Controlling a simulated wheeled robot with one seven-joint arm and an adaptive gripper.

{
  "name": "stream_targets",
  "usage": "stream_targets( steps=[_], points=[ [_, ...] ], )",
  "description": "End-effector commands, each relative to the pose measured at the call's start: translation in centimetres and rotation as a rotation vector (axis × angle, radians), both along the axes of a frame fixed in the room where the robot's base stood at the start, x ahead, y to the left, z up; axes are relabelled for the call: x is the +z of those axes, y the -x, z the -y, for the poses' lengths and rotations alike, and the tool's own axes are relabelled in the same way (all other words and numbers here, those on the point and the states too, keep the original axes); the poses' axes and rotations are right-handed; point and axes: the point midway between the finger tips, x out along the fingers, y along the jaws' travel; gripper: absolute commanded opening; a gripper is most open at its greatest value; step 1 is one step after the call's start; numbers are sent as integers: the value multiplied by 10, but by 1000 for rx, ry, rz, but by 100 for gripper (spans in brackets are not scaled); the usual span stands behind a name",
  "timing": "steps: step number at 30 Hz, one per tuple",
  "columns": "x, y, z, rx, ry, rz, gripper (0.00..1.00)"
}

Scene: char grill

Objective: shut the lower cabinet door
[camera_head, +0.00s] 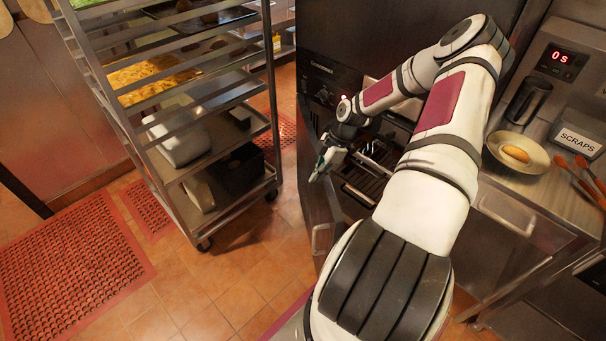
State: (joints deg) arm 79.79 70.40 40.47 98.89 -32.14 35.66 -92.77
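The lower cabinet door (312,193) appears as a dark upright panel standing open, swung out toward the rolling rack. A pale metal handle (321,238) shows near its lower end. Inside the opening are dark wire shelves (368,180). My gripper (322,166) is at the upper part of the opening, close to the inner side of the door. I cannot tell whether it touches the door. The fingers are small and point down-left, and their opening is unclear. My arm hides part of the cabinet.
A wheeled metal rack (270,125) with trays stands left of the door, with tiled floor (235,285) between. A red mat (70,265) lies at left. The right counter holds a bowl (516,165), a dark mug (527,101) and a scraps container (577,140).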

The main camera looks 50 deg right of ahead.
Motion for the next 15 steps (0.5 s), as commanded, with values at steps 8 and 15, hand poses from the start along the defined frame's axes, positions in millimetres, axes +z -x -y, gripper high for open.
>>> stream_targets(
  steps=[8, 15],
  points=[
    [-2, 67, 129, -41, 87, -38, 0],
    [0, 74, 144, -41, 87, -35, 0]
  ],
)
